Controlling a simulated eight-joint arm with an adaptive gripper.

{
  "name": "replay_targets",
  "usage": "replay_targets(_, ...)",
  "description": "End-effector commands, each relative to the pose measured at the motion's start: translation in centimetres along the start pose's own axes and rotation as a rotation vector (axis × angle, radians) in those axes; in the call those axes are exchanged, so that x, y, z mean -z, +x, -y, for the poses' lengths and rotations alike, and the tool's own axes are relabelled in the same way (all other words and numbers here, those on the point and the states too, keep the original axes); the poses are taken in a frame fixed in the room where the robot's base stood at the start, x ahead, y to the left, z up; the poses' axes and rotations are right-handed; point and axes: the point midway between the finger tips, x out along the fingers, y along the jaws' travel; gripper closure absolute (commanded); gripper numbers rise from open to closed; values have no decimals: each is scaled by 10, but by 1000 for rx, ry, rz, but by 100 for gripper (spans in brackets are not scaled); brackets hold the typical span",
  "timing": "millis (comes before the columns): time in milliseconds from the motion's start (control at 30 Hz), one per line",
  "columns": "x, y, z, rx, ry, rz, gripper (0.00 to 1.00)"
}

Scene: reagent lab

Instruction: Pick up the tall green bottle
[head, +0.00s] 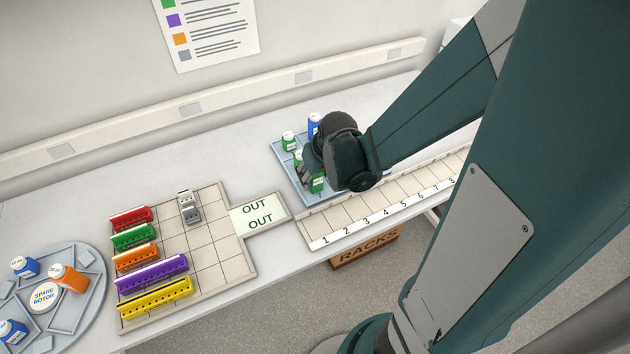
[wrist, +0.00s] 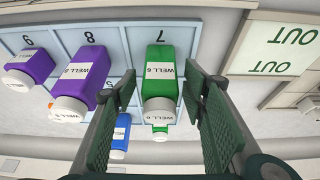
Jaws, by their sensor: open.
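A green bottle (wrist: 163,65) with a white label and white cap lies between my gripper's fingers (wrist: 160,88) in the wrist view. It looks large and tall there, with space on both sides of it. A smaller-looking green bottle (wrist: 160,126) shows past its cap. In the head view, my gripper (head: 309,172) is over the blue tray (head: 283,166) and hides part of it. Green bottles show at the tray's back left (head: 288,141) and beside my gripper (head: 317,184). My gripper is open, and I see no contact with the bottle.
Purple bottles (wrist: 85,72) stand left of the fingers in the wrist view, and a blue bottle (wrist: 119,137) is close to the left finger. The OUT plate (head: 258,213) and rack board (head: 210,244) lie left of the tray. A numbered strip (head: 362,217) runs in front.

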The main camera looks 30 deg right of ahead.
Motion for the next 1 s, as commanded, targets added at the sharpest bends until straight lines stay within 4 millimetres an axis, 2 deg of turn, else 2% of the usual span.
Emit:
replay_targets(200,0,0,0,0,0,0,59)
replay_targets(400,0,0,0,0,0,0,85)
replay_targets(433,0,0,0,0,0,0,87)
replay_targets(1000,3,-7,0,0,0,0,87)
